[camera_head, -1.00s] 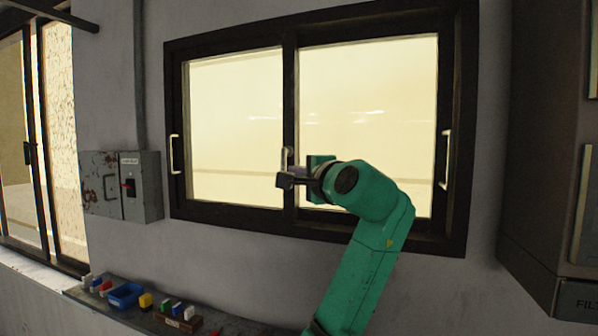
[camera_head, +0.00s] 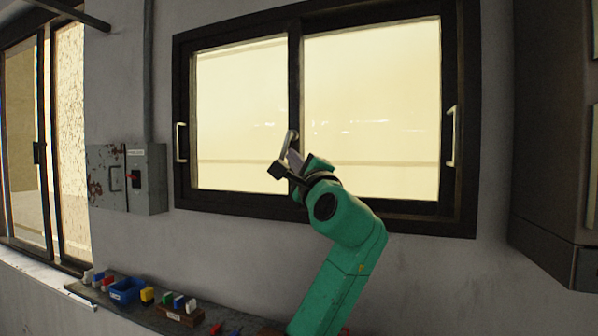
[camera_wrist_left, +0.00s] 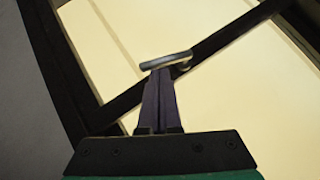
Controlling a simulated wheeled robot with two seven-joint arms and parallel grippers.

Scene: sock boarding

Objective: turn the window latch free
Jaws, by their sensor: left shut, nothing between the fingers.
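The window latch (camera_head: 288,142) is a small pale metal lever on the dark middle stile of the sliding window (camera_head: 250,205). It stands tilted in the head view. In the left wrist view the latch (camera_wrist_left: 166,61) lies across the tips of my left gripper (camera_wrist_left: 160,75). My left gripper (camera_head: 291,160) is shut with nothing between its fingers, and its tips are at the lower part of the latch, touching or very close. The fingers hide part of the stile behind them. My right gripper is not in view.
A grey switch box (camera_head: 128,178) hangs on the wall to the left. A shelf (camera_head: 150,312) below holds a blue bin (camera_head: 126,291) and several small coloured items. A dark cabinet (camera_head: 545,150) stands at the right. The window has white pull handles at both sides.

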